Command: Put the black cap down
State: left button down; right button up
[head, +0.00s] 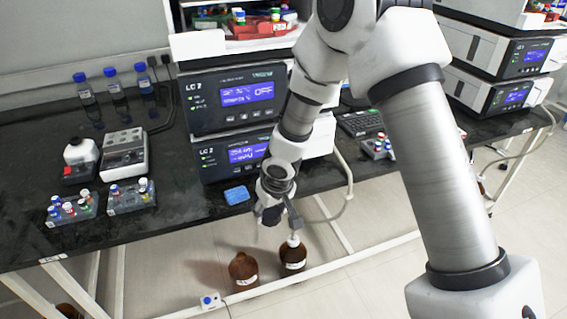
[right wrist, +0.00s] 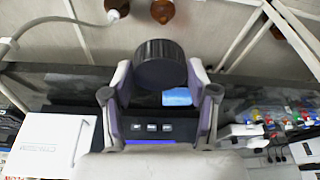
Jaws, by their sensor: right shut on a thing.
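My right gripper (head: 277,212) is over the front edge of the dark bench in the head view. In the right wrist view my right gripper (right wrist: 160,68) is shut on the black cap (right wrist: 161,64), a round ribbed cap held between the two fingertips. The cap appears to be in the air, apart from the bench. In the head view the gripper mostly hides the cap. My left gripper is not in view.
A blue sponge (head: 237,194) lies on the bench (head: 185,222) left of the gripper, before the LC 2 instruments (head: 232,97). Brown bottles (head: 243,268) (head: 292,257) stand below the bench edge. Vial racks (head: 130,197) (head: 72,209) stand left. Bench between rack and sponge is clear.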

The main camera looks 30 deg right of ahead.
jog(key=shift+d+r, duration=0.1)
jog(key=shift+r, duration=0.6)
jog(key=w+d+p, duration=0.2)
jog(key=w+d, duration=0.1)
jog(key=w+d+f+p, duration=0.1)
jog(key=w+d+p, duration=0.1)
jog(key=w+d, duration=0.2)
jog(key=w+d+f+p, duration=0.1)
jog(key=w+d+p, duration=0.1)
jog(key=w+d, duration=0.2)
jog(key=shift+w, duration=0.1)
jog(key=shift+w+f, duration=0.15)
jog(key=shift+f, duration=0.05)
notch_tip(320, 180, down, 3)
jog(key=shift+r+p, duration=0.2)
jog(key=shift+p, duration=0.2)
jog(key=shift+f, duration=0.3)
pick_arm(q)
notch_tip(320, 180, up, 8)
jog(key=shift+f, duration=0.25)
pick_arm(e)
jog(key=shift+f, duration=0.1)
jog(key=o, duration=0.8)
